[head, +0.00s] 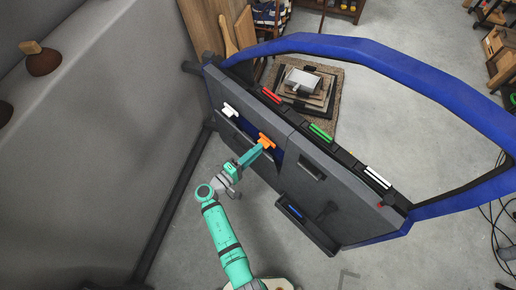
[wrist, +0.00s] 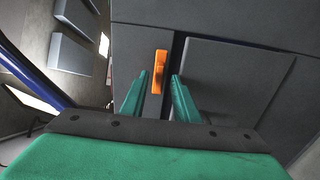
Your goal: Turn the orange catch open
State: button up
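The orange catch (head: 267,140) is on the inner grey panel of a blue-framed car door (head: 318,172). In the wrist view the orange catch (wrist: 160,70) stands upright as a narrow bar on the grey panel. My gripper (head: 262,147) reaches the catch from the lower left. In the wrist view my gripper's two green fingers (wrist: 161,80) are apart, one on each side of the catch's lower part. A gap shows between each finger and the catch. Whether a fingertip touches it I cannot tell.
A white handle (head: 230,109) sits on the panel left of the catch. Red (head: 271,95), green (head: 320,132) and white (head: 377,177) bars line the door's top edge. A dark pocket (head: 307,224) juts out low on the door. A grey wall (head: 85,150) stands to the left.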

jog(key=shift+v, duration=1.25)
jog(key=shift+w+a+r, duration=0.1)
jog(key=shift+w+a, duration=0.05)
jog(key=shift+w, duration=0.15)
jog(key=s+d+f+g+y, duration=0.15)
jog(key=s+f+y, duration=0.35)
jog(key=s+f, duration=0.6)
jog(key=s+a+m+y, duration=0.25)
jog(key=s+y, duration=0.35)
jog(key=s, duration=0.7)
jog(key=s+d+r+m+t+y, duration=0.1)
jog(key=s+r, duration=0.5)
jog(key=r, duration=0.8)
jog(key=s+d+r+m+t+y, duration=0.1)
jog(key=s+r+m+t, duration=0.2)
jog(key=r, duration=1.1)
jog(key=s+m, duration=0.2)
jog(key=shift+s+t, duration=0.35)
jog(key=shift+s, duration=0.05)
